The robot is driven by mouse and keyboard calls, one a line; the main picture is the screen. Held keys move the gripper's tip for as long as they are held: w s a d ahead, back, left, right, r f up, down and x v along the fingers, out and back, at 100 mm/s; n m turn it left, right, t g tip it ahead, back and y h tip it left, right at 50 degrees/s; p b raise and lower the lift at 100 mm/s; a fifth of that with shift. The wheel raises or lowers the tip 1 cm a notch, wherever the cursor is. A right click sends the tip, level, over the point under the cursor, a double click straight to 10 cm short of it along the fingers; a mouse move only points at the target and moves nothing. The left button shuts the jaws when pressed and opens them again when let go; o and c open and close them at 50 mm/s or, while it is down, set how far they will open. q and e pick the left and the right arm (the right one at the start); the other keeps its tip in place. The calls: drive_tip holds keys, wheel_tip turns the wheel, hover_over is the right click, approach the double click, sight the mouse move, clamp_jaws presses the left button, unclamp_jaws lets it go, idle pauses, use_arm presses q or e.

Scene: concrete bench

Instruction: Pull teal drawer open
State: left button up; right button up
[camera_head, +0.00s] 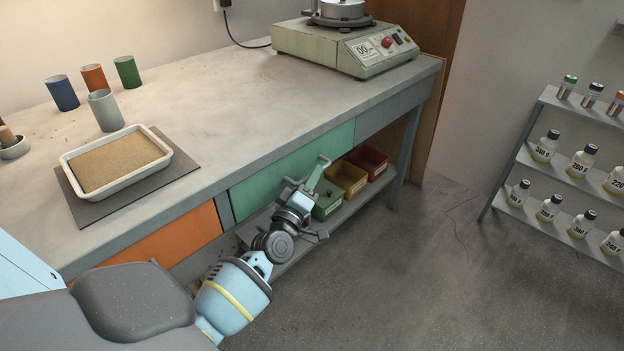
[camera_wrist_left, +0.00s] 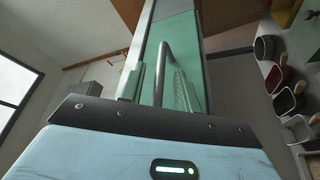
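The teal drawer (camera_head: 285,168) is under the bench top, its front looking flush with the bench frame. In the left wrist view the teal front (camera_wrist_left: 181,32) runs away from me. My left gripper (camera_head: 313,178) is at the right part of this front. In the left wrist view its two pale green fingers are apart. A grey curved bar handle (camera_wrist_left: 162,66) stands between them, with gaps visible on both sides. My right gripper is not in view.
An orange drawer (camera_head: 168,243) is to the left. Green (camera_head: 328,206), yellow (camera_head: 345,178) and red (camera_head: 368,163) bins sit on the shelf below, close to my gripper. A bottle rack (camera_head: 517,166) stands right; the floor (camera_head: 420,270) between is clear.

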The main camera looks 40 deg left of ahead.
use_arm(q)
drive_tip(key=shift+w, duration=0.15)
drive_tip(key=shift+c, duration=0.3)
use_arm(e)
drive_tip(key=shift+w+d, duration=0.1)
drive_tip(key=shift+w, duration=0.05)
use_arm(q)
clamp_jaws()
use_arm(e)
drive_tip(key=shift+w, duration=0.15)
